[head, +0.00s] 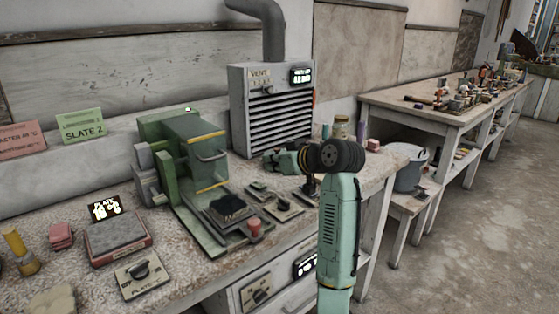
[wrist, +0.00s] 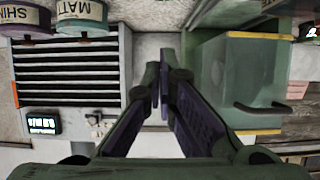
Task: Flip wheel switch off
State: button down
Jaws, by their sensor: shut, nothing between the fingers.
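A green machine (head: 185,160) with a guard and handle stands on the bench; it also shows at the right of the wrist view (wrist: 240,80). A switch plate with a dark knob (head: 285,207) lies in front of it, with another small switch plate (head: 258,191) just behind. Their labels are too small to read, so I cannot tell which is the wheel switch. My gripper (wrist: 157,80) is shut and empty, its fingers pointing between the vent unit and the machine. In the head view, my arm reaches over the bench right of the machine, above and behind these switches.
A grey vent unit (head: 271,110) with its own knob stands behind. A plate-marked switch (head: 141,275) lies at the front left, beside a heated block (head: 118,240). Jars (wrist: 82,18) stand close by.

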aim_at(265, 186)
jog(key=p+x, duration=0.1)
jog(key=x, duration=0.3)
jog(key=shift+r, duration=0.15)
notch_tip(265, 186, down, 3)
jog(key=shift+w+f+p, duration=0.15)
jog(key=shift+f+p, duration=0.05)
jog(key=shift+p, duration=0.25)
jog(key=shift+f, duration=0.6)
jog(key=shift+f, duration=0.1)
